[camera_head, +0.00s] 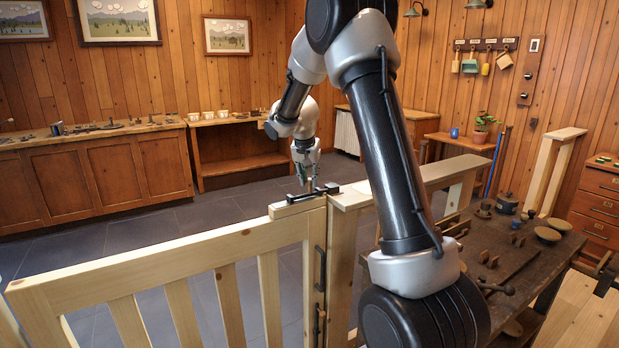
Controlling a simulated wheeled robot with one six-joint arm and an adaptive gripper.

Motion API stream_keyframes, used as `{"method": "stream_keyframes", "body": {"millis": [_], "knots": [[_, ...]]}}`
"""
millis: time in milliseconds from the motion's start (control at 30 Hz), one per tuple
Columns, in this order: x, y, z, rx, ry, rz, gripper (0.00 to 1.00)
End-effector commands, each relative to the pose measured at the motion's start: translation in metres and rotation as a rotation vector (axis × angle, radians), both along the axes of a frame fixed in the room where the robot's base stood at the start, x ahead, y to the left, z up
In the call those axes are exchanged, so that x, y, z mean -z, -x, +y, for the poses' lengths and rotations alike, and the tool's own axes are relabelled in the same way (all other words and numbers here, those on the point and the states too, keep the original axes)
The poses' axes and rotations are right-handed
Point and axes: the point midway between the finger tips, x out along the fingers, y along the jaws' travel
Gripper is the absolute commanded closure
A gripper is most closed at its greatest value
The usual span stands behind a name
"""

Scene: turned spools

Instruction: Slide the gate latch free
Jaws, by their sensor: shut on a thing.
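The gate latch (313,192) is a dark bar with a small upright knob, lying across the top where the gate meets its post. The pale wooden gate (150,260) stands at the left, in line with the post (342,250). My gripper (311,186) points down from above and is shut on the latch knob. The fingers hide most of the knob. Whether the bar still spans the gap between gate and post is hard to tell at this size.
A dark workbench (520,262) with bowls and wooden pieces stands at the right, behind my arm. Dark vertical handles (320,268) sit at the gate's edge. Beyond the gate is open grey tiled floor (200,218), with wooden cabinets (95,175) along the wall.

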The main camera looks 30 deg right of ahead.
Motion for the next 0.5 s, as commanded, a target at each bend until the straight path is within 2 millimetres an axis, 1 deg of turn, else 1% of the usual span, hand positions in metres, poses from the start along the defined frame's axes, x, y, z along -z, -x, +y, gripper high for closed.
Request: {"method": "stream_keyframes", "body": {"millis": [67,200,300,400,500], "knots": [[0.000,0.000,0.007,-0.002,0.000,0.000,1.00],[0.001,0.001,0.032,-0.004,-0.002,0.003,1.00],[0.000,0.002,0.045,-0.003,-0.001,0.002,1.00],[0.000,0.002,0.050,-0.002,0.000,0.001,1.00],[0.000,0.002,0.050,-0.001,-0.002,0.001,1.00]]}}
